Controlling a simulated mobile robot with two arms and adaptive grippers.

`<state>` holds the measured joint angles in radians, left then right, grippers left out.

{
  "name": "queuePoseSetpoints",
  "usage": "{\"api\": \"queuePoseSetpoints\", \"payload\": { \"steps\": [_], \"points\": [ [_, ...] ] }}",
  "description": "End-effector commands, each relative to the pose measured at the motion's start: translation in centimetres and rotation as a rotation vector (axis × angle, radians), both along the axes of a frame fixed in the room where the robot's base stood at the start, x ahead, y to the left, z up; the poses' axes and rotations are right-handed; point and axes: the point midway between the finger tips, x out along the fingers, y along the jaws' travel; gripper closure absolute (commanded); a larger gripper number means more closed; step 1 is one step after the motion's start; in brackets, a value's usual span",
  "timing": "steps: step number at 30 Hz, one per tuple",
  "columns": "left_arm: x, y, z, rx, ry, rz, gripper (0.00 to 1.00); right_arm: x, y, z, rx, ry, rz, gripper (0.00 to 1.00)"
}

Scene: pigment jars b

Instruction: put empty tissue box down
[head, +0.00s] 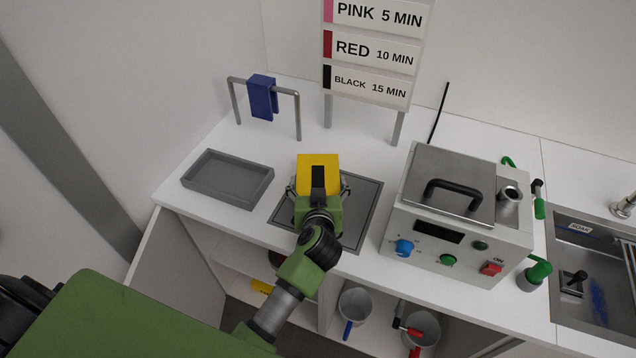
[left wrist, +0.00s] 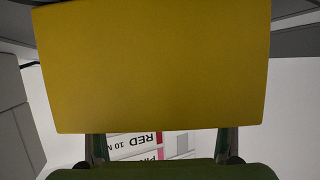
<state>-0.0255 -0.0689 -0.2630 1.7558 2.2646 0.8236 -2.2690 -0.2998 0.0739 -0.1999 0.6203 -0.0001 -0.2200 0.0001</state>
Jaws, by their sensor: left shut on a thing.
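The empty tissue box is a plain yellow box (head: 305,163) in the head view, at the end of my left arm. It also fills the upper part of the left wrist view (left wrist: 150,65). My left gripper (head: 318,187) is shut on the box, with a finger at each side. The box is over the grey square plate (head: 359,212) set in the white counter. I cannot tell whether the box touches it. The gripper hides the near part of the box. My right gripper is not in view.
A shallow grey tray (head: 226,197) lies left of the box. A rail with a blue cloth (head: 262,97) stands behind. A metal-lidded machine (head: 452,222) stands close to the right, and a sink (head: 564,228) is beyond it. The label sign (head: 372,50) rises at the back.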

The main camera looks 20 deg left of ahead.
Motion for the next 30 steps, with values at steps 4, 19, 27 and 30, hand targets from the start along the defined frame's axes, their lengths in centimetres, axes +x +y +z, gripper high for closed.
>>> {"api": "queuePoseSetpoints", "payload": {
  "steps": [4, 19, 27, 30],
  "points": [
    [0.0, 0.0, -0.2, 0.000, 0.000, 0.000, 0.07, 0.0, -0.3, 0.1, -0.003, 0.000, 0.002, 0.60],
    [-0.8, -0.3, 0.3, 0.001, 0.002, -0.001, 0.07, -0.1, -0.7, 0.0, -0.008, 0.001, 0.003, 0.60],
    [-5.4, -2.0, 2.3, -0.001, 0.002, -0.001, 0.07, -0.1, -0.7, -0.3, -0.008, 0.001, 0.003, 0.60],
    [-7.2, -2.7, 3.1, -0.001, 0.001, -0.002, 0.07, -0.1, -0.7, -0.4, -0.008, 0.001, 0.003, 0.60]
  ]
}}
